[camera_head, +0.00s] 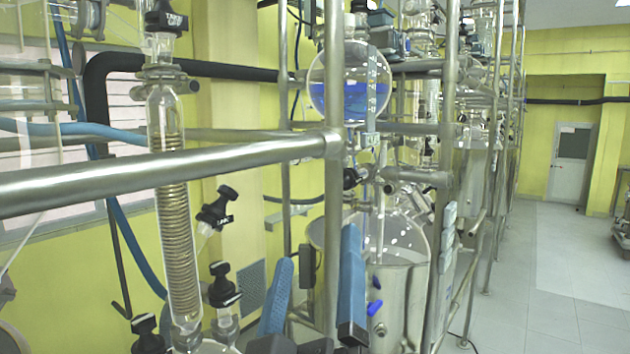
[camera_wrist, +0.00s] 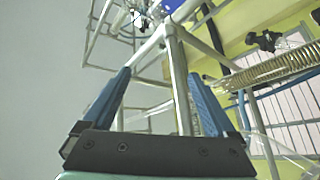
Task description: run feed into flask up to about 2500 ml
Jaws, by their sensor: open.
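A round glass vessel (camera_head: 350,62) hangs in the steel frame, with blue liquid (camera_head: 348,100) in its lower part. A black valve knob (camera_head: 352,178) sits below it. Beneath is a large clear glass vessel (camera_head: 402,232) in a steel jacket (camera_head: 398,300); I see no blue liquid in it. I cannot tell which vessel the task calls the flask. My gripper (camera_head: 318,246) is open, its two blue fingers pointing up, below and left of the knob. The wrist view shows the open gripper (camera_wrist: 160,74) with nothing between its fingers, steel pipes beyond.
A thick horizontal steel rail (camera_head: 180,168) and an upright post (camera_head: 333,110) cross close in front. A coiled glass condenser (camera_head: 172,205) stands left, with black valve knobs (camera_head: 215,207) near it. More frames and glassware run behind. The floor at right (camera_head: 540,300) is clear.

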